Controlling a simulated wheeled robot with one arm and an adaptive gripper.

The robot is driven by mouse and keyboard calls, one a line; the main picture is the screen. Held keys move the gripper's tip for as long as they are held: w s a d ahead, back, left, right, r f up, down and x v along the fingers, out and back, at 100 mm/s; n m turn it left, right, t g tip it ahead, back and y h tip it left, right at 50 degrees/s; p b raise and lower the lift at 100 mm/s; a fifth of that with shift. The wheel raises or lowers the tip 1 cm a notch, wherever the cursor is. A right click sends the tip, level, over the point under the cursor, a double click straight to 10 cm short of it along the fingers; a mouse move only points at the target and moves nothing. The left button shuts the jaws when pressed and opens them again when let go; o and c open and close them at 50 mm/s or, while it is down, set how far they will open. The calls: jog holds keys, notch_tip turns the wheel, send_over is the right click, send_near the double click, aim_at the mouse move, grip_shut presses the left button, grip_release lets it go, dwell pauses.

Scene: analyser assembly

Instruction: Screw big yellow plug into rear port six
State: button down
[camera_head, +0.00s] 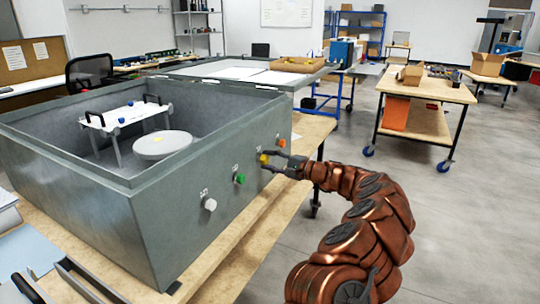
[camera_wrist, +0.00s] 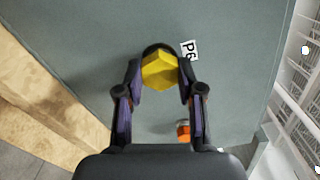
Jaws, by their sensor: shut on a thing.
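The big yellow plug (camera_wrist: 158,72) sits between my fingertips, against the grey panel beside the label P6 (camera_wrist: 189,50) in the wrist view. My gripper (camera_wrist: 160,80) is shut on the plug from its sides. A dark ring shows behind the plug; the port itself is hidden, so I cannot tell how deep the plug sits. In the head view the yellow plug (camera_head: 264,158) is at the side wall of the grey analyser box (camera_head: 110,215), with my gripper (camera_head: 273,160) reaching it from the right.
On the same wall are a white plug (camera_head: 210,204), a green plug (camera_head: 239,179) and an orange plug (camera_head: 280,142), which also shows in the wrist view (camera_wrist: 183,130). The box stands on a wooden table (camera_head: 255,222). Open floor lies to the right.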

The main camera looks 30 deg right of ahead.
jog(key=shift+r+m+p, duration=0.1)
jog(key=shift+m+p, duration=1.3)
jog(key=shift+p, duration=0.1)
jog(key=c, duration=0.8)
grip_release()
jog(key=shift+c, duration=0.2)
